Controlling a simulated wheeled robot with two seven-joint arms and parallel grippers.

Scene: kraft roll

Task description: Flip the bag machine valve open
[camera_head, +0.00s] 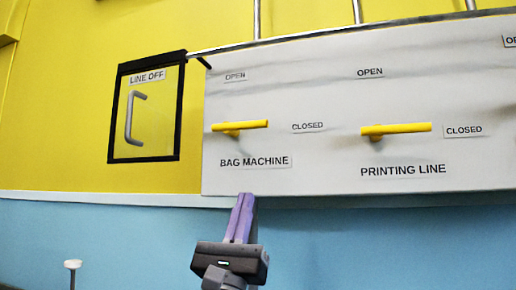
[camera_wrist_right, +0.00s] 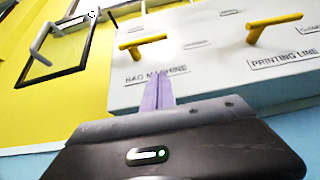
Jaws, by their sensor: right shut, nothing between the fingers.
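The bag machine valve handle (camera_head: 240,126) is a yellow bar lying nearly level on the white panel, above the BAG MACHINE label and pointing toward its CLOSED label (camera_head: 307,126). Its OPEN label (camera_head: 235,76) is above it. The handle also shows in the right wrist view (camera_wrist_right: 142,43). My right gripper (camera_head: 244,198), with purple fingers, is shut and empty. In the head view it shows below the handle, at the panel's lower edge, apart from the handle. In the right wrist view its fingers (camera_wrist_right: 158,86) point up toward the panel. My left gripper is not in view.
A similar yellow printing line handle (camera_head: 396,129) is level to the right. A black-framed LINE OFF window (camera_head: 150,150) with a grey pull handle (camera_head: 130,118) is to the left. Pipes (camera_head: 257,18) rise above the white panel (camera_head: 320,100).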

